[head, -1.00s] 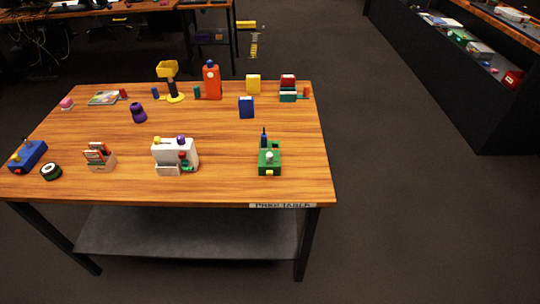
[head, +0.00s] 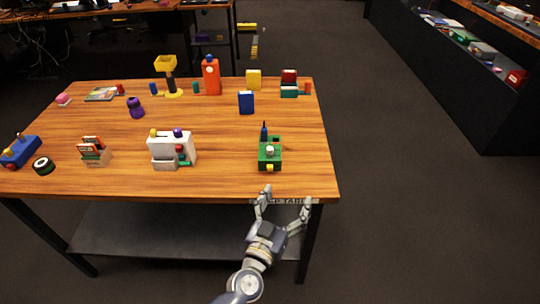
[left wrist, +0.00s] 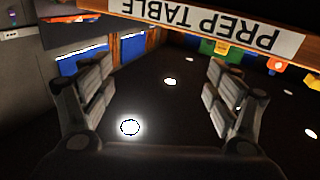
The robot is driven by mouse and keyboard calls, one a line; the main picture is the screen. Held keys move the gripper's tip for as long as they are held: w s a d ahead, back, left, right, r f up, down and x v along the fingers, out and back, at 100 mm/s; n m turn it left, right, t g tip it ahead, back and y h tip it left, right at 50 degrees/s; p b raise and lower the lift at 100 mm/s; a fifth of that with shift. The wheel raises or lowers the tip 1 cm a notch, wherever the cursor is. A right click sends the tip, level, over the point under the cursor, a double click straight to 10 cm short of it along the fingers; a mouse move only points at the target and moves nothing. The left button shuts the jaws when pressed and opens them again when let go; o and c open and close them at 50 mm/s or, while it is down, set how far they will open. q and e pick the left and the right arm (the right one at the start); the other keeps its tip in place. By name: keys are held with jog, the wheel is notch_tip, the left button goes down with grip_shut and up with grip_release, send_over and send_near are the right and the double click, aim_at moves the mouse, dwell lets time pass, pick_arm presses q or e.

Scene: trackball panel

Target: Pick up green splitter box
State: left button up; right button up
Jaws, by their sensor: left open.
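The green splitter box (head: 270,155) stands near the front right edge of the wooden table, with a dark blue upright piece, a pale knob and a yellow part at its front. My left gripper (head: 283,198) is open and empty at the table's front edge, in front of the box and apart from it. In the left wrist view my open fingers (left wrist: 158,85) show with nothing between them. A green part with yellow (left wrist: 222,47) shows at the top right there, probably the box; the table edge hides some of it. My right gripper is not in view.
The table (head: 225,180) carries a white box (head: 171,150), a card holder (head: 95,152), a blue box (head: 246,102) and an orange bottle (head: 211,76). Bare wood surrounds the green box. The table's labelled edge (left wrist: 210,25) is close above my fingers.

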aim_at(270, 161)
pick_arm(q)
jog(key=w+a+n+y, duration=0.1)
jog(key=y, duration=0.1)
jog(key=w+a+n+t+y, duration=0.1)
jog(key=w+y, duration=0.1)
jog(key=w+a+n+y, duration=0.1)
jog(key=y, duration=0.1)
jog(key=shift+w+a+r+n+y, duration=0.15)
jog(key=shift+w+r+n+y, duration=0.05)
jog(key=shift+w+n+y, duration=0.1)
jog(key=shift+w+a+f+y, duration=0.1)
jog(key=shift+a+f+y, duration=0.15)
jog(key=shift+y, duration=0.05)
jog(key=shift+w+a+f+b, duration=0.1)
jog(key=shift+w+b, duration=0.15)
jog(key=shift+b, duration=0.05)
jog(key=w, duration=0.5)
jog(key=shift+w+b, duration=0.15)
jog(key=shift+b, duration=0.25)
jog(key=w+b, duration=0.1)
jog(key=w, duration=0.4)
jog(key=shift+a, duration=0.15)
jog(key=c, duration=1.1)
